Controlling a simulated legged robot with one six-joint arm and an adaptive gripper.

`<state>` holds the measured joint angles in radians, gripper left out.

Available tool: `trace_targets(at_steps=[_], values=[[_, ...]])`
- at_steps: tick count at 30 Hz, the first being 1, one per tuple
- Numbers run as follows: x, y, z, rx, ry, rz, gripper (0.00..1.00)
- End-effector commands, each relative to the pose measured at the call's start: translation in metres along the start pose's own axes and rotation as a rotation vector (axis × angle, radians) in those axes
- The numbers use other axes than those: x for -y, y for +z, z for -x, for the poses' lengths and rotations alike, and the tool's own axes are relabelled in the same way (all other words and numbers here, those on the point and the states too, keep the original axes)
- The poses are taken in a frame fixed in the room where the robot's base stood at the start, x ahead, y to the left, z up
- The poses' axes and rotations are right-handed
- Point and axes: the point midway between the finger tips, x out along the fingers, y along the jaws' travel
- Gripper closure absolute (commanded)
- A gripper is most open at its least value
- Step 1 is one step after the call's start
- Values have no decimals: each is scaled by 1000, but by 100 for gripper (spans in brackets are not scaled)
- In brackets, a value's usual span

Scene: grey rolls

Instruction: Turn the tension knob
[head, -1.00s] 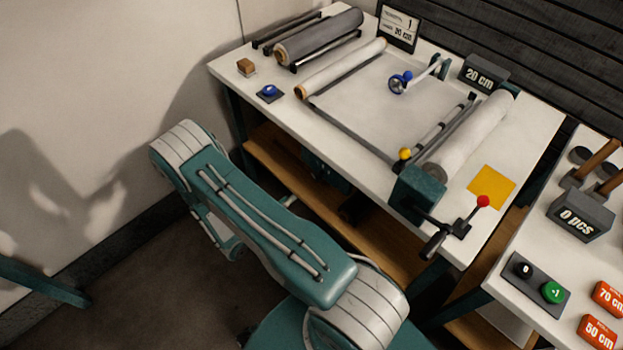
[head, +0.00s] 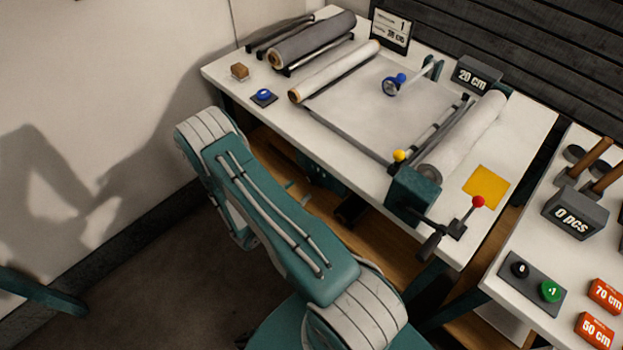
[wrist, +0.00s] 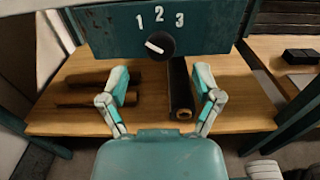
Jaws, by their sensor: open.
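The tension knob (wrist: 160,44) is a round black dial with a white pointer mark. It sits on a teal panel (wrist: 106,34) under the numbers 1, 2 and 3. The white mark slants to the upper left, on the side of the 1. The fingers look apart from the knob. In the head view the knob and my fingers are hidden below the table and behind my arm.
A wooden shelf (wrist: 65,113) lies beneath the panel, with a dark roll (wrist: 180,92) and other dark rolls on it. The white worktable (head: 222,75) above carries rolls, a crank (head: 436,240) and a 20 cm display (head: 477,75). A second table stands at right.

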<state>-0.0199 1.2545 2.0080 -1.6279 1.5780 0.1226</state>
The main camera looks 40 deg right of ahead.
Motion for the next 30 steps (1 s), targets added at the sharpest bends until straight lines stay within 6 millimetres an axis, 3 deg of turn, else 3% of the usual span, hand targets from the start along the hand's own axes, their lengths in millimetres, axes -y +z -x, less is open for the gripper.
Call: trace_targets(at_steps=[3, 9, 20, 21, 26, 27, 30], values=[[1, 0, -23, 0, -5, 1, 18], [0, 0, -48, 0, -2, 0, 18], [0, 0, -56, 0, 1, 1, 18], [0, 0, -56, 0, 1, 1, 23], [0, 0, -56, 0, 1, 1, 94], [0, 0, -56, 0, 1, 1, 100], [-1, 0, -56, 0, 1, 1, 100]])
